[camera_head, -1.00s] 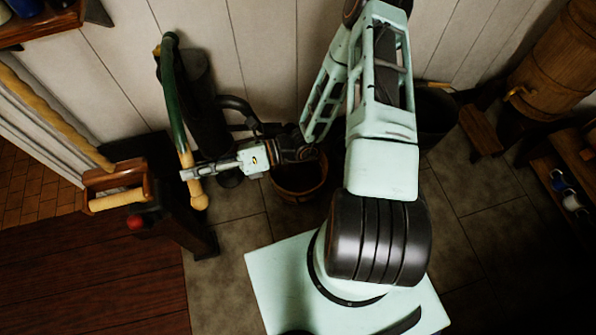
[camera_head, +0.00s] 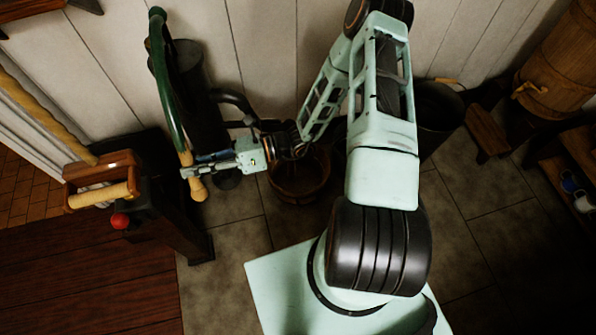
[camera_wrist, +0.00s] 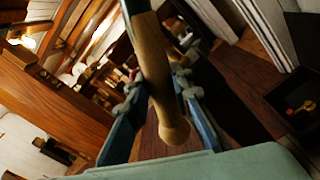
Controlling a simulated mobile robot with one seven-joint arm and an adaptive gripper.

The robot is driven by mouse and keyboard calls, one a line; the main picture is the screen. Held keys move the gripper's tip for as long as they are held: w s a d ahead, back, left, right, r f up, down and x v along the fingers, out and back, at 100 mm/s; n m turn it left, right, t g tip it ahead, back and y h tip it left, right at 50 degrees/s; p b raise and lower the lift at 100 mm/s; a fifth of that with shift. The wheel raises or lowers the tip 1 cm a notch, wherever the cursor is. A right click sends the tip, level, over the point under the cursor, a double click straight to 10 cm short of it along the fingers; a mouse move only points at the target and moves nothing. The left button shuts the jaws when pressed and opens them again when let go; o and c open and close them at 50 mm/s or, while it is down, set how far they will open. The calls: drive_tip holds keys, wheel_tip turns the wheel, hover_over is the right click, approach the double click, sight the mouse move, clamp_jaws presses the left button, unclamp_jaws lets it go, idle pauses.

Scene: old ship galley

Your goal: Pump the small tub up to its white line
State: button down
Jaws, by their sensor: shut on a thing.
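A hand pump with a dark body (camera_head: 190,75) stands against the plank wall at the left in the head view. Its long green lever (camera_head: 165,85) ends in a wooden grip (camera_head: 196,188) that points down. My gripper (camera_head: 190,172) is shut on this grip, and the grip (camera_wrist: 168,110) also shows between the two fingers (camera_wrist: 155,95) in the wrist view. A small wooden tub (camera_head: 300,185) stands on the floor below the black spout (camera_head: 238,103), partly behind my arm. Its inside is dark; I cannot make out the water level or a white line.
A dark bucket (camera_head: 438,108) stands right of my arm by the wall. A wooden barrel (camera_head: 560,65) is at the far right. The tiled floor (camera_head: 235,235) in front is clear.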

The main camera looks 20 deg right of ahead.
drive_tip(key=s+r+m+p, duration=0.3)
drive_tip(key=s+r+p, duration=0.1)
drive_tip(key=r+p, duration=0.5)
drive_tip(key=shift+a+m, duration=0.15)
drive_tip(key=shift+m, duration=0.25)
wheel_tip(320, 180, up, 9)
drive_tip(key=m+p, duration=0.3)
drive_tip(key=p, duration=0.5)
drive_tip(key=shift+s+r+m, duration=0.2)
drive_tip(key=shift+s+m, duration=0.2)
drive_tip(key=shift+f, duration=0.1)
